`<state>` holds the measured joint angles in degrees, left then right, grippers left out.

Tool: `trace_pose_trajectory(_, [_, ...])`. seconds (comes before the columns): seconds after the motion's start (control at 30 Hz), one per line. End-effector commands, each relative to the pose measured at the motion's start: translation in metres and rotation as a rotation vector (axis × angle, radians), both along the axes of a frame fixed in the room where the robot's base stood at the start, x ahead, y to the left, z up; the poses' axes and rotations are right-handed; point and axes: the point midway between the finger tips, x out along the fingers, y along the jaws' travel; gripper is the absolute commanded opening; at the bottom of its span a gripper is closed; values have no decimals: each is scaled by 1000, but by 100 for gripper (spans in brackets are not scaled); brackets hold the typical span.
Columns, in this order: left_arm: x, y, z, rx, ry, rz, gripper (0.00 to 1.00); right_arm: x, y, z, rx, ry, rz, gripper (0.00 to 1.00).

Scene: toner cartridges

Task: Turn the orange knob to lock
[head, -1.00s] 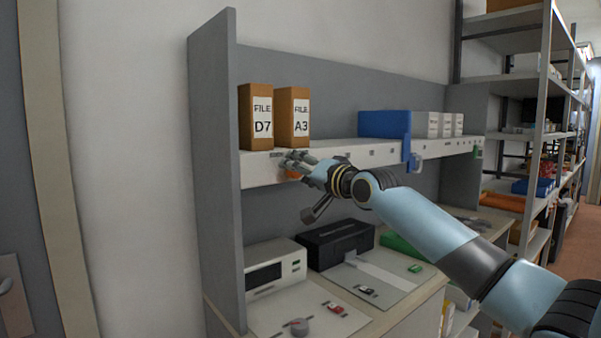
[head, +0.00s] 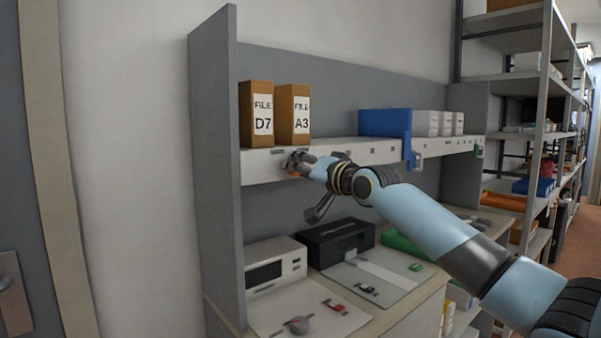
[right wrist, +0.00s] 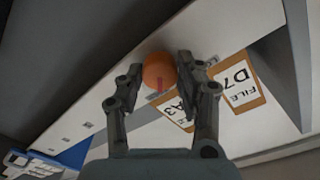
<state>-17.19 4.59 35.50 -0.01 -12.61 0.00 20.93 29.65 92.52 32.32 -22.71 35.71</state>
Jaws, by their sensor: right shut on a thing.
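The orange knob (right wrist: 158,70) is round, with a red mark on its face that points down in the right wrist view. It sits on the white front strip of the shelf (head: 375,152). In the head view only a bit of orange (head: 293,173) shows at the fingertips. My right gripper (right wrist: 157,72) has one finger on each side of the knob and is shut on it. In the head view the right gripper (head: 297,164) reaches the strip below the two files, coming from the right. My left gripper is not in view.
Brown files D7 (head: 257,113) and A3 (head: 293,113) stand on the shelf just above the knob. A blue box (head: 385,123) stands farther right. A black box (head: 335,241) and a white device (head: 273,270) stand on the desk below.

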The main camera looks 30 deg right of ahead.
Motion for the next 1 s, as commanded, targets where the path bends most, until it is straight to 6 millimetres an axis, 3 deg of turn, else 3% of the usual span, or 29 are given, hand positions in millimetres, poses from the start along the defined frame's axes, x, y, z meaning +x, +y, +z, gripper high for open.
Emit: trace_pose_trajectory(1.0, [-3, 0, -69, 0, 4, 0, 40, 0, 0, -3, -938, -75, 0, 4])
